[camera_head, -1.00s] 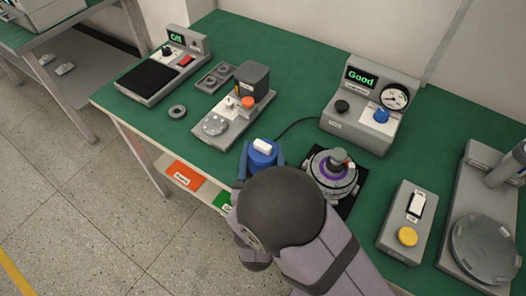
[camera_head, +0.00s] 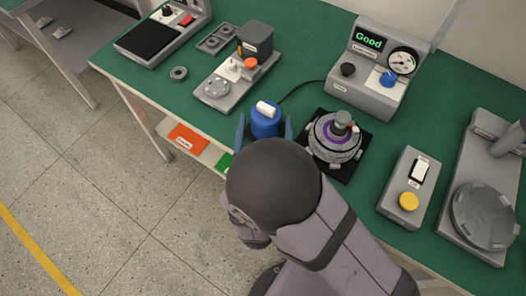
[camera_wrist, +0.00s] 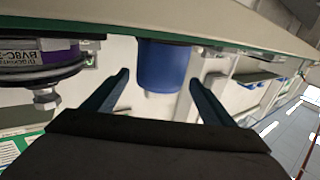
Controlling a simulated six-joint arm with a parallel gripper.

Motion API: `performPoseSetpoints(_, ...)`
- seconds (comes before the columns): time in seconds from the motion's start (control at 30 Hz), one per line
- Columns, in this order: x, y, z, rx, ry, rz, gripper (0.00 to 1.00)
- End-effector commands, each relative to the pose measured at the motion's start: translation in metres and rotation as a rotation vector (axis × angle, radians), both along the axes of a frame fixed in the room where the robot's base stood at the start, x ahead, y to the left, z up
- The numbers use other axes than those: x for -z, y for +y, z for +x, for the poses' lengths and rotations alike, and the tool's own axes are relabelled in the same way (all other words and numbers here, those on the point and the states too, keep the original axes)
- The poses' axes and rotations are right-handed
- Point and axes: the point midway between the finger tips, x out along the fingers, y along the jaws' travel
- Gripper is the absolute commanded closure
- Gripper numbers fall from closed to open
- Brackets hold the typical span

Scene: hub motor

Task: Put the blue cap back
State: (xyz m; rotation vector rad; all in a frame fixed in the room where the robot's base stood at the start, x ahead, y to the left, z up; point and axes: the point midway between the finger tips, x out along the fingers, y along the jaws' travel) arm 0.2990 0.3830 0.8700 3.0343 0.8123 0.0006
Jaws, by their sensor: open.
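The blue cap (camera_head: 265,122) is a blue cylinder with a white piece on top, upright near the table's front edge. My gripper (camera_head: 264,132) is open, with one blue finger on each side of the cap. In the wrist view the blue cap (camera_wrist: 163,70) appears upside down between and just beyond the open fingers (camera_wrist: 160,85). I see gaps on both sides of it there. The round grey motor with a purple ring (camera_head: 335,138) stands to the right on a black pad. It also shows in the wrist view (camera_wrist: 62,52).
A tester reading "Good" (camera_head: 368,70) stands behind the motor. A switch box with a yellow button (camera_head: 408,185) and a round-plated fixture (camera_head: 485,210) stand right. A grey press-like device (camera_head: 235,85) is behind left. Orange (camera_head: 188,138) and green bins sit below the table edge.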

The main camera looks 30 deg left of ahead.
Motion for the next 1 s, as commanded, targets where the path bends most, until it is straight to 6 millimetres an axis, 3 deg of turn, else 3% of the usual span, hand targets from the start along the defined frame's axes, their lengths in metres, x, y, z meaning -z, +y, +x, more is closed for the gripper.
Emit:
performPoseSetpoints(0.1,0.002,-0.010,-0.021,-0.007,0.000,-0.001,0.22)
performPoseSetpoints(0.4,0.001,-0.031,-0.058,-0.005,0.000,0.000,0.22)
performPoseSetpoints(0.7,0.000,-0.041,-0.072,-0.001,0.000,0.001,0.22)
performPoseSetpoints(1.0,0.000,-0.042,-0.073,0.000,0.000,0.001,0.22)
